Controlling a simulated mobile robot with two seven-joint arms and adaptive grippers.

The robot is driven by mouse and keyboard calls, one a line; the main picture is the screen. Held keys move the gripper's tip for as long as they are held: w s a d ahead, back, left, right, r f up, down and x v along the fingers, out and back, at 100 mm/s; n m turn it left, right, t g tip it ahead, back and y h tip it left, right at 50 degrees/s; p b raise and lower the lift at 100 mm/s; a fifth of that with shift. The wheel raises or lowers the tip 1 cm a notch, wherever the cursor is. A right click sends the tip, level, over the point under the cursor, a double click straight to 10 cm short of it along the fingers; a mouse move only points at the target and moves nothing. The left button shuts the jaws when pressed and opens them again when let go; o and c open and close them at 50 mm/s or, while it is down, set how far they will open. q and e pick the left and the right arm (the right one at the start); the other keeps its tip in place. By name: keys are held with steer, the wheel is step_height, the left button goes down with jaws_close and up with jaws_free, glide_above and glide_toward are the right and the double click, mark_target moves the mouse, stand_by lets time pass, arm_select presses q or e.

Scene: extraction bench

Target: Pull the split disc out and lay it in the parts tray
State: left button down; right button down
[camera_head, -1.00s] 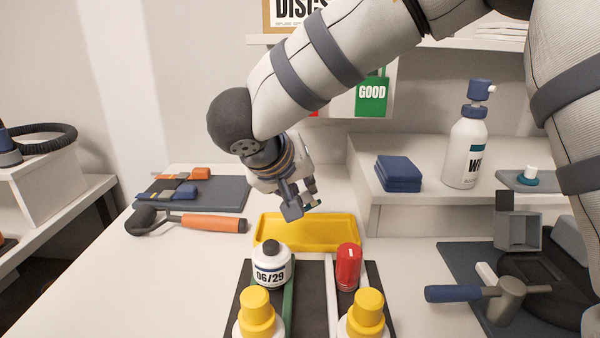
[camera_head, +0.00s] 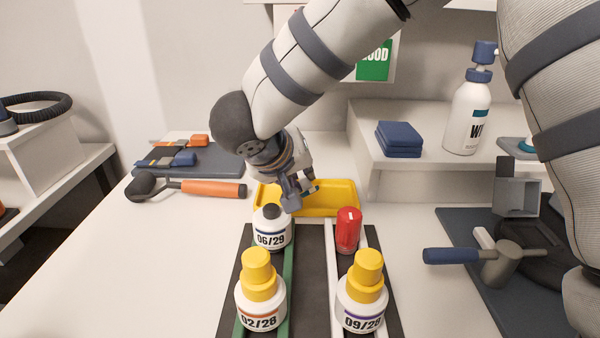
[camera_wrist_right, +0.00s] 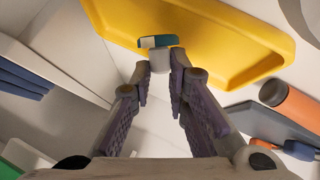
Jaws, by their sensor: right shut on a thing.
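The yellow parts tray (camera_head: 342,203) lies on the bench, in the middle of the head view. My right gripper (camera_head: 302,196) is over the tray, its fingers pointing down. It is shut on a small piece with a white stem and a flat teal-and-white head, which I take to be the split disc (camera_wrist_right: 158,42). In the right wrist view my right fingertips (camera_wrist_right: 160,66) hold the white stem, and the disc shows against the yellow tray floor (camera_wrist_right: 215,38). I cannot tell how high it is above the floor. My left gripper is not in view.
Close in front of the tray stand a white bottle marked 06/29 (camera_head: 271,230) and a red container (camera_head: 348,230). Two yellow-capped bottles (camera_head: 260,292) (camera_head: 362,295) are nearer. An orange-handled tool (camera_head: 210,189) lies left of the tray. A raised white shelf (camera_head: 430,175) is at right.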

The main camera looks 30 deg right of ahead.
steer(key=shift+f, duration=0.3)
steer(key=c, duration=1.5)
jaws_free()
steer(key=shift+o, duration=0.2)
steer(key=v, duration=1.2)
steer(key=shift+s+f, duration=0.1)
steer(key=shift+f, duration=0.05)
